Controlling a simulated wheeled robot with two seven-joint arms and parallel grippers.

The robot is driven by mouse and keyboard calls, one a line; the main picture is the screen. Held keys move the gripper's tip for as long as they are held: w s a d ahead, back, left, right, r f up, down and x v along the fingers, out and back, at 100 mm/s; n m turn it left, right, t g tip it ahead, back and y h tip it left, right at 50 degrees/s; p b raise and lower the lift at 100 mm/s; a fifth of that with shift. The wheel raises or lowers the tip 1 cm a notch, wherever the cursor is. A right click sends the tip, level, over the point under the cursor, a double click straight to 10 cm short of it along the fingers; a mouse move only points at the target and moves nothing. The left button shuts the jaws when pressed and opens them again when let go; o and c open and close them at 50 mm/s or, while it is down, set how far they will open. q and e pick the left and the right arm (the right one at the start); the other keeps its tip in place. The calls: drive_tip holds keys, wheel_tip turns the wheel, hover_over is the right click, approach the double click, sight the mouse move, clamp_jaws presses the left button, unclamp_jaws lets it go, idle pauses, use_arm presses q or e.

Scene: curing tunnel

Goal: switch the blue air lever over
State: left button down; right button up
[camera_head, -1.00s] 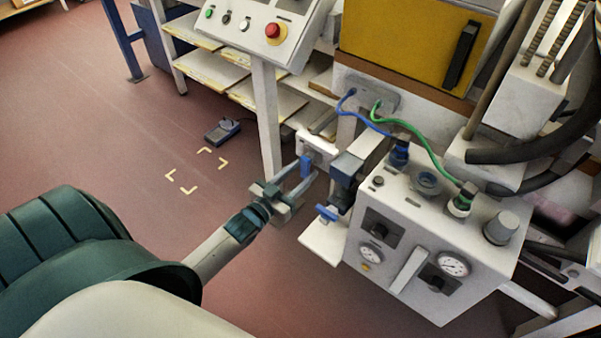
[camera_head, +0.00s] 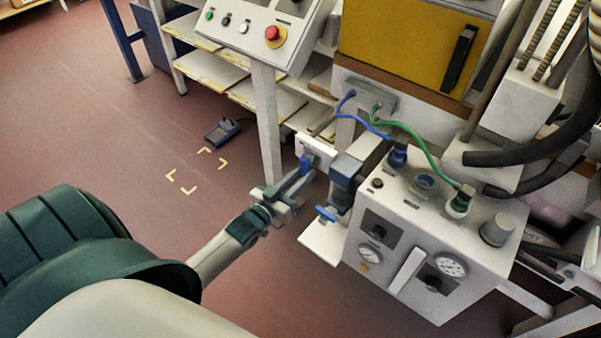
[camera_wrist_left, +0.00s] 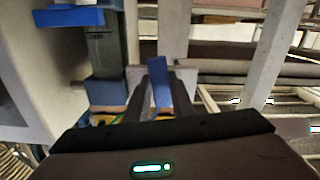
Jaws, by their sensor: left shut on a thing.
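The blue air lever (camera_head: 304,163) stands on a small white plate beside the white valve box. In the wrist view the blue lever (camera_wrist_left: 161,88) sits upright between the two dark fingers. My left gripper (camera_head: 305,174) reaches in from the left and is shut on the lever; the left gripper (camera_wrist_left: 164,82) hides the lever's lower part in the wrist view. My right gripper is not in view.
A second blue handle (camera_head: 326,213) sits close by on the valve box (camera_head: 400,225), which carries gauges and hoses. A control panel (camera_head: 258,32) with a red button (camera_head: 274,35) stands behind on a post (camera_head: 267,120).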

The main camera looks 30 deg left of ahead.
use_arm(q)
drive_tip(key=n+p, duration=0.1)
drive_tip(key=n, duration=0.1)
drive_tip(key=d+n+p, duration=0.1)
drive_tip(key=n, duration=0.1)
drive_tip(key=r+n+p, duration=0.1)
drive_tip(key=n, duration=0.1)
drive_tip(key=shift+d, duration=0.25)
drive_tip(key=n, duration=0.2)
drive_tip(key=n+p, duration=0.1)
drive_tip(key=shift+d+r+n, duration=0.3)
drive_tip(key=shift+d, duration=0.05)
drive_tip(key=n, duration=0.2)
drive_tip(key=shift+s+d+r+n, duration=0.1)
drive_tip(key=shift+d+r+n, duration=0.05)
drive_tip(key=shift+r+n, duration=0.45)
drive_tip(key=shift+n, duration=0.75)
drive_tip(key=shift+r+n, duration=0.2)
drive_tip(key=shift+n, duration=0.75)
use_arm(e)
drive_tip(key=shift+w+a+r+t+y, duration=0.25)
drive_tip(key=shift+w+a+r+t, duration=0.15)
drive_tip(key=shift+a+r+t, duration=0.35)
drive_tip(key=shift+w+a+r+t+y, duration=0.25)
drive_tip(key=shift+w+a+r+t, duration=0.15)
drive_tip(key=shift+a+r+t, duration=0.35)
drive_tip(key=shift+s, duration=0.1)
